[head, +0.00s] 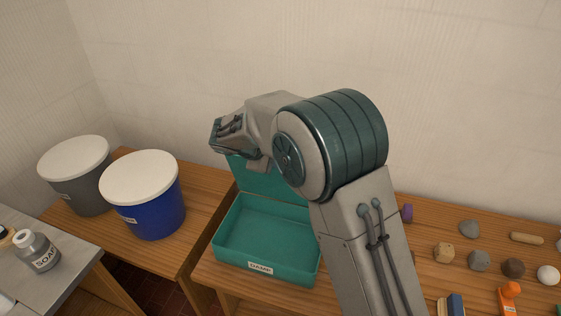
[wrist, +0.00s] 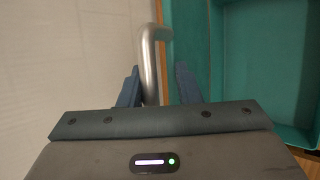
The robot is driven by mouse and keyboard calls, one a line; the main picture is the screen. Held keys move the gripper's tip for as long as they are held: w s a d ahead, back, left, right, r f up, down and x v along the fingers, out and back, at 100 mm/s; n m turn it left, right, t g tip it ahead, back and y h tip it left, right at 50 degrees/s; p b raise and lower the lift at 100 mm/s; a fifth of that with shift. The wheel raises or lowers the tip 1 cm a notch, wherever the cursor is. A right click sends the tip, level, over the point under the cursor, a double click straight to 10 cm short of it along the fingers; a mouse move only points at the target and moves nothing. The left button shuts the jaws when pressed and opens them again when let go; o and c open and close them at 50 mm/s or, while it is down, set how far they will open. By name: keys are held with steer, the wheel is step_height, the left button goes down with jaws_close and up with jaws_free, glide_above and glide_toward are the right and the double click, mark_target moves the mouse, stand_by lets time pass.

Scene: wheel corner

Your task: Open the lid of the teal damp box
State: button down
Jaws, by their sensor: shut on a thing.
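The teal damp box (head: 229,265) stands on the wooden bench with a "DAMP" label on its front. Its inside is bare where I can see it. Its teal lid (head: 272,181) stands raised at the back, partly hidden by my arm. In the wrist view, a metal bar handle (wrist: 149,68) runs between the two blue fingers of my gripper (wrist: 156,88), and the lid (wrist: 187,35) lies just right of it. My gripper is shut on this handle. In the head view the fingertips are hidden behind my arm. The open box (wrist: 262,62) shows at the right of the wrist view.
A blue tub (head: 153,212) and a grey tub (head: 84,190), both with white lids, stand left on a wooden table. A soap bottle (head: 38,251) is at far left. Several small lumps and an orange tool (head: 508,297) lie on the right. The wall is close behind.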

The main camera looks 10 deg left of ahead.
steer(key=shift+d+f, duration=0.15)
steer(key=shift+f, duration=0.15)
steer(key=c, duration=1.4)
jaws_free()
steer(key=shift+w, duration=0.15)
steer(key=shift+w+f, duration=0.15)
steer(key=shift+w, duration=0.1)
steer(key=shift+v, duration=0.8)
steer(key=b+v, duration=0.2)
steer(key=v, duration=1)
steer(key=shift+s+r, duration=0.25)
steer(key=shift+r, duration=0.05)
